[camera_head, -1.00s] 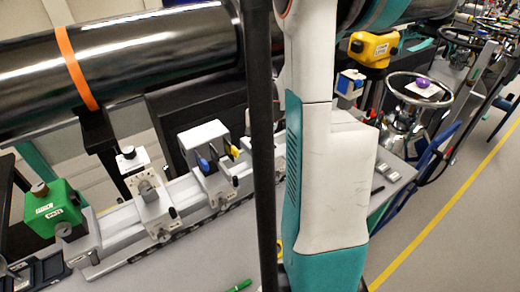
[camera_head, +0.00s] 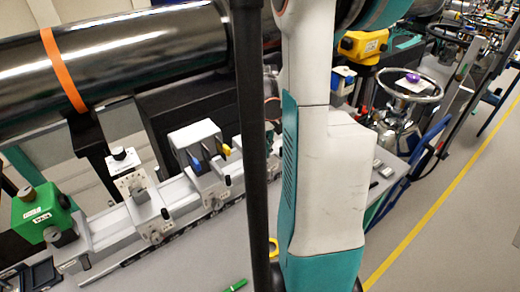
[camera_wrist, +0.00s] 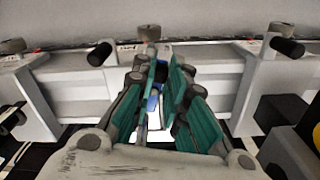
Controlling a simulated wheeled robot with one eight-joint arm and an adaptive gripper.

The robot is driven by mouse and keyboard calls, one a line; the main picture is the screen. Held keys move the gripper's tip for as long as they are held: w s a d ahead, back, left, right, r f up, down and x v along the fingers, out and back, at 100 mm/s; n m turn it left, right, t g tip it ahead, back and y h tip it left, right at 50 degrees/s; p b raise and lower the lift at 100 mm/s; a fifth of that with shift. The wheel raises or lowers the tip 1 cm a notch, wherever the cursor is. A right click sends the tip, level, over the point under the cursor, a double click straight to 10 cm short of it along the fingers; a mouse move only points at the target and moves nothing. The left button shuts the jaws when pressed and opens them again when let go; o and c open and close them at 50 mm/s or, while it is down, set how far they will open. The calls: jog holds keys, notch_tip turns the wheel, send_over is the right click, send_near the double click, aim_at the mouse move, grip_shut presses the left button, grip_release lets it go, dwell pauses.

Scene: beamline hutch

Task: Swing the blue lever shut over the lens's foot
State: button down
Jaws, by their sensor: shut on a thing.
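My gripper (camera_wrist: 158,85) shows in the wrist view with its teal fingers drawn together over the rail. Between them is a narrow blue part (camera_wrist: 152,101), which looks like the blue lever; the fingers cover most of it. The lens and its foot cannot be made out behind the fingers. In the head view my arm and column hide the gripper and the spot it works at. In that view a blue piece (camera_head: 194,164) and a yellow piece (camera_head: 226,150) stand on a grey-white mount (camera_head: 194,134) on the rail, with no gripper at them.
The white rail (camera_head: 112,225) carries a mount with knobs (camera_head: 136,188) and a green box (camera_head: 40,212). Black knobs (camera_wrist: 100,53) stick out beside my gripper. A large black pipe (camera_head: 140,52) runs behind. A green pen (camera_head: 236,285) lies on the bench.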

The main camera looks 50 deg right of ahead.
jog(key=shift+s+d+n, duration=0.1)
jog(key=shift+d+n, duration=0.1)
jog(key=shift+n, duration=0.6)
jog(key=shift+s+d+n, duration=0.1)
jog(key=shift+d+n, duration=0.1)
jog(key=shift+n, duration=0.6)
jog(key=c, duration=1.6)
grip_release()
notch_tip(320, 180, up, 12)
jog(key=shift+w, duration=0.1)
